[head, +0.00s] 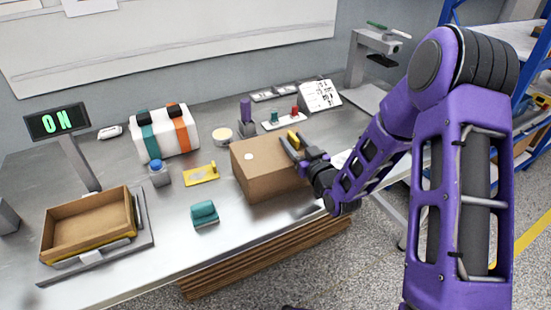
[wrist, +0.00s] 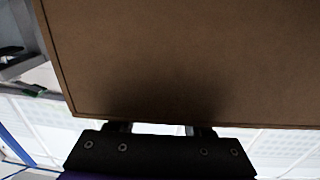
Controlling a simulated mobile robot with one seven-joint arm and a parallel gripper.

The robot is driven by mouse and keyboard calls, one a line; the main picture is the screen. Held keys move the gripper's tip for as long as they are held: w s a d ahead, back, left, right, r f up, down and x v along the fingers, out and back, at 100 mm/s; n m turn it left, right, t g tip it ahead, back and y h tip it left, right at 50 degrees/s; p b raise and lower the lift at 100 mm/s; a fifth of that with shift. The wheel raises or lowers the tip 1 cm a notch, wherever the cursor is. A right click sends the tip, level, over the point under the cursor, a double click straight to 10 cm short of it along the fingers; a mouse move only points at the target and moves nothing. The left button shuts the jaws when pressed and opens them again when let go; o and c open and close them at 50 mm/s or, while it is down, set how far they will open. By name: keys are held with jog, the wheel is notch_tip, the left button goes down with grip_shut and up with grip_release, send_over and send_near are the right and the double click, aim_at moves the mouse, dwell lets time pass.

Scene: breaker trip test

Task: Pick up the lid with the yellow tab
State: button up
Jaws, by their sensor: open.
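A brown box with a flat brown lid (head: 262,152) stands on the bench in the head view. A yellow tab (head: 293,138) shows near the lid's back right edge, and a pale round spot is on its top. My gripper (head: 291,147) is open at the right end of the box, its fingers beside the tab. I cannot tell whether they touch it or straddle it. In the wrist view a plain brown panel (wrist: 180,60) fills most of the picture, and my fingertips are hidden behind its edge.
A wooden tray (head: 88,228) sits on a scale at the left, its display reading "ON". A yellow plate (head: 201,174), a teal block (head: 204,213) and a striped white case (head: 165,132) stand left of the box. Small items stand behind it.

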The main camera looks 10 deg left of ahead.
jog(key=shift+w+a, duration=0.15)
jog(key=shift+w, duration=0.1)
grip_shut()
dwell(0.3)
